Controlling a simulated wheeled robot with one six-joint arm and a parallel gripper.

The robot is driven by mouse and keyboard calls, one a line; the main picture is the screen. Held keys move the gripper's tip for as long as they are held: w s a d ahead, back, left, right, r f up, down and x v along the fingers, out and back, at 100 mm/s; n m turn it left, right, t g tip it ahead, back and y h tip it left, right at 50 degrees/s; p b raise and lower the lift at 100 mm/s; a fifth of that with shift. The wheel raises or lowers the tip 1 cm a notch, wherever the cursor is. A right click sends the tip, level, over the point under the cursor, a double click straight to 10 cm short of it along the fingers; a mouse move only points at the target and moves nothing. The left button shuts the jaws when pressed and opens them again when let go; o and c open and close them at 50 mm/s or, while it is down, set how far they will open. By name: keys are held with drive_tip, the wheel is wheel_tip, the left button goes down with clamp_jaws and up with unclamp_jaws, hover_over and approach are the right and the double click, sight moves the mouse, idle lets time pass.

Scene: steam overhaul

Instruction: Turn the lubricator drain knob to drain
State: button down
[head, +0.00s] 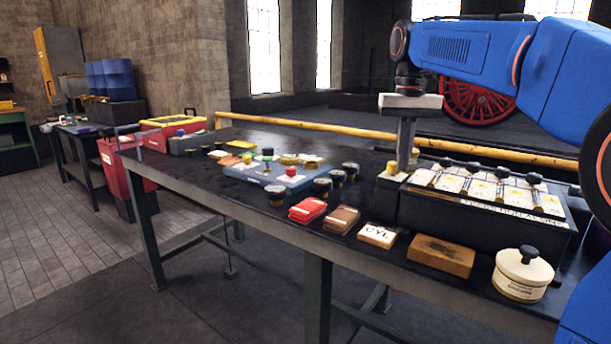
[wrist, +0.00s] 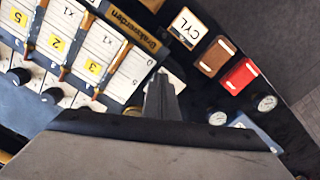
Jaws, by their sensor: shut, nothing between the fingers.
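A yellow knob (head: 392,168) stands on a small white-topped block (head: 386,179) left of the black card case in the head view. It looks like the drain knob, but I see no readable label on it. My gripper (head: 403,165) points straight down right beside the knob, its fingers shut and empty. I cannot tell whether they touch the knob. In the wrist view my gripper (wrist: 163,84) hides most of the block, and only a sliver of yellow (wrist: 132,111) shows beside the fingers. The knob's setting cannot be read.
The black case (head: 480,215) with cards and black-topped knobs stands just right. In front lie a CYL block (head: 377,235), brown and red blocks and a cream pot (head: 522,275). A blue tray (head: 270,180) and several black-topped jars stand left. A yellow rail (head: 300,128) runs behind.

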drive_tip(key=shift+a, duration=0.7)
drive_tip(key=shift+w+a, duration=0.2)
drive_tip(key=shift+a, duration=0.35)
idle(0.5)
drive_tip(key=shift+s+a, duration=0.2)
drive_tip(key=shift+s, duration=0.15)
wheel_tip(320, 180, up, 6)
idle(0.7)
drive_tip(key=shift+w+d+f, duration=0.1)
drive_tip(key=shift+d+f, duration=0.4)
drive_tip(key=shift+f, duration=0.5)
drive_tip(key=shift+d+f, duration=0.45)
drive_tip(key=shift+f, duration=0.55)
drive_tip(key=shift+w+d+f, duration=0.1)
drive_tip(key=shift+d+f, duration=0.4)
drive_tip(key=shift+f, duration=0.5)
